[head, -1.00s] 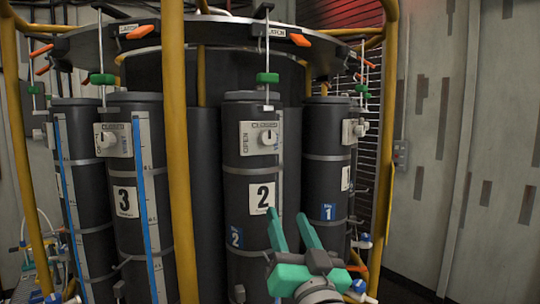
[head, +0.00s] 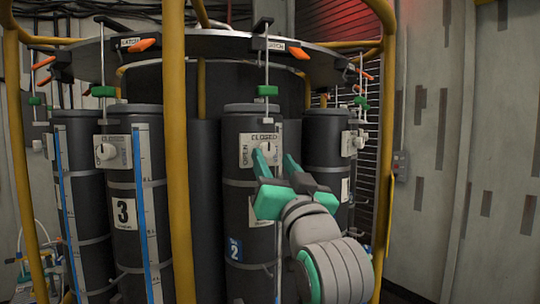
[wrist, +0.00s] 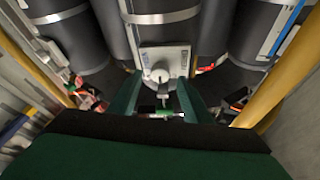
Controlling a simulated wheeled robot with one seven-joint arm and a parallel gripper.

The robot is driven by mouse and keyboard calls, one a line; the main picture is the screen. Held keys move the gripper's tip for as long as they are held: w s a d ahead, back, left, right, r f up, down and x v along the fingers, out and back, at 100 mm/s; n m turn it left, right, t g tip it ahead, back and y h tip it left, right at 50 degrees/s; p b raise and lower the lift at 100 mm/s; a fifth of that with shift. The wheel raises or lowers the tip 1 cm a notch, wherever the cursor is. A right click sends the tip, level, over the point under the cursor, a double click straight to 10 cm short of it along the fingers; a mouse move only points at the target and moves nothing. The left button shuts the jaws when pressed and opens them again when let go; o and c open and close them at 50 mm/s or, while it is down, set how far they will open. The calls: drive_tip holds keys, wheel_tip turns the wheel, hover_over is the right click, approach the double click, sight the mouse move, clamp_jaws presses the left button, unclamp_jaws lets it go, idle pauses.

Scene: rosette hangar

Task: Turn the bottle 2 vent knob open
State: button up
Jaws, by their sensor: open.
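Bottle 2 (head: 235,196) is a dark upright cylinder in the middle of the head view, with a blue label numbered 2. Its light vent plate (head: 246,152) reads OPEN at the left and CLOSED at the top. The pale vent knob (head: 268,150) sits on that plate, and its pointer appears to be toward CLOSED. My gripper (head: 277,163) is open in front of the plate, its green fingers pointing up near the knob. In the wrist view the knob (wrist: 160,74) shows ahead of and between the two fingers (wrist: 158,95); contact is not visible.
Yellow frame posts (head: 180,190) stand left of bottle 2 and at the right (head: 386,150). Bottle 3 (head: 122,180) is to the left, and another bottle (head: 322,135) to the right. A round plate (head: 215,40) with orange latch handles is above.

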sight(269, 152)
drive_tip(key=shift+x, duration=1.7)
drive_tip(key=c, duration=1.1)
